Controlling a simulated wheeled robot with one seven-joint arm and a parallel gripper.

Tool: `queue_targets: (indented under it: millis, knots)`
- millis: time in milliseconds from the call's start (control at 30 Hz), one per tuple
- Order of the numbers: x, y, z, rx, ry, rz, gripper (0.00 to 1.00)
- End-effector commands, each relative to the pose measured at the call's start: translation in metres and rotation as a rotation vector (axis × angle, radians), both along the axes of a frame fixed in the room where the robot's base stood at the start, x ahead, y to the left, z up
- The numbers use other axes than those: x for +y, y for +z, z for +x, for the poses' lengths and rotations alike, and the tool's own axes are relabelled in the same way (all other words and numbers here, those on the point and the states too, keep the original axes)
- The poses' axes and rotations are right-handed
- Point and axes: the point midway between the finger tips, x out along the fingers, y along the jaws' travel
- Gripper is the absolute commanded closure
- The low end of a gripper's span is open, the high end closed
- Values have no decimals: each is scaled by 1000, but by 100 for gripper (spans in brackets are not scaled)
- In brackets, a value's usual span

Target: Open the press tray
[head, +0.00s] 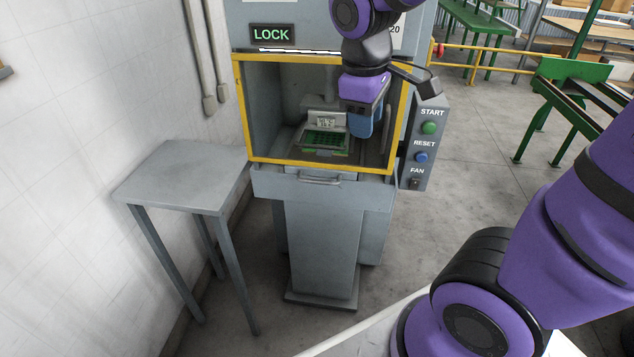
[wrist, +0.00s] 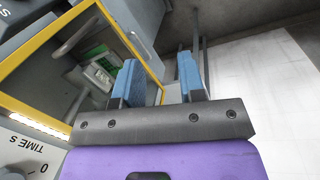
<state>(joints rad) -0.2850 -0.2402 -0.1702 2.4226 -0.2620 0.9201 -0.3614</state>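The press (head: 320,225) is a grey machine with a yellow-framed opening. Its tray (head: 318,153) sits inside the opening, with a green part on it under the press head. A grey bar handle (head: 319,181) sticks out at the front, just below the frame's lower edge. My gripper (head: 362,136) hangs in front of the right half of the opening, above and to the right of the handle, apart from it. In the wrist view my gripper (wrist: 160,62) shows two blue fingers spread with nothing between them.
A lit LOCK sign (head: 271,34) is above the opening. A control box (head: 424,145) with START, RESET and FAN stands close on the right. A grey side table (head: 185,175) is empty at the left by the wall. The floor before the press is clear.

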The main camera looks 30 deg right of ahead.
Motion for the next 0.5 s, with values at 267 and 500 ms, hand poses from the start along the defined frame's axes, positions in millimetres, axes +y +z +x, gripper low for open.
queue_targets:
  millis: [267, 500]
  knots:
    - [8, -56, 39, 211, 289, -159, 63]
    - [17, -105, 66, 397, 544, -302, 63]
